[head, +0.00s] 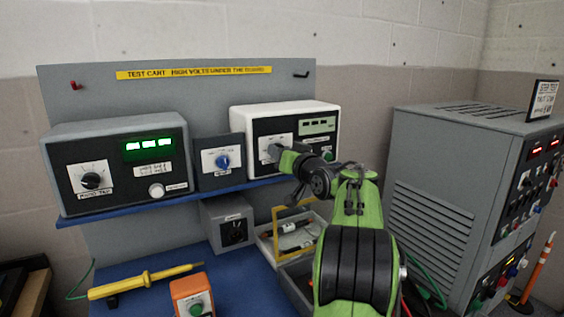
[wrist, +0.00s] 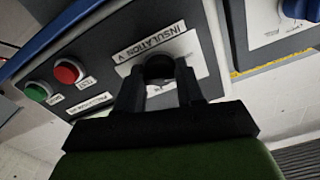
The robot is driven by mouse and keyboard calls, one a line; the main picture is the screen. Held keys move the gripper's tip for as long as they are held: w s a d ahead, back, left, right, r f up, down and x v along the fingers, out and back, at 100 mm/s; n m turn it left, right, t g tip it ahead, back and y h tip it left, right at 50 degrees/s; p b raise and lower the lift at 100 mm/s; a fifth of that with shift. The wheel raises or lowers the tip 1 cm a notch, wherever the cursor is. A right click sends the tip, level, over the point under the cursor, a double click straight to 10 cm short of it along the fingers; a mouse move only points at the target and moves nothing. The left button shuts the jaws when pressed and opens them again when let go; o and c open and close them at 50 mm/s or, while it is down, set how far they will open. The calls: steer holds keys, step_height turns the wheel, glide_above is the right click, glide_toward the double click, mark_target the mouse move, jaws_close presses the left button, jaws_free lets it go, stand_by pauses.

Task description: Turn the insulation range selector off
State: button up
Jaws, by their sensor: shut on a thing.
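The insulation tester (head: 240,115) is a white-cased box with a dark front on the blue shelf, right of centre in the head view. In the wrist view its panel (wrist: 205,60) is tilted, and a white plate (wrist: 190,45) reads "INSULATION V". The black selector knob (wrist: 158,66) sits on that plate, between the fingers of my gripper (wrist: 158,78). My gripper is shut on the knob. In the head view my gripper (head: 276,153) is at the tester's front and hides the knob. The knob's pointer position cannot be read.
A red button (wrist: 66,71) and a green button (wrist: 38,91) are beside the plate. A small grey box with a blue knob (head: 222,161) and a ratio meter (head: 115,130) stand to the left. Below are an open tray (head: 268,245) and a yellow probe (head: 145,281). A grey cabinet (head: 440,185) stands right.

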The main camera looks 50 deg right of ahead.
steer(key=shift+f+n+b, duration=0.15)
steer(key=shift+n+b, duration=0.6)
steer(key=shift+n, duration=0.75)
steer(key=o, duration=1)
steer(key=shift+o, duration=0.2)
steer(key=b+v, duration=0.1)
steer(key=v, duration=1.4)
steer(key=shift+s, duration=0.4)
steer(key=shift+a, duration=0.1)
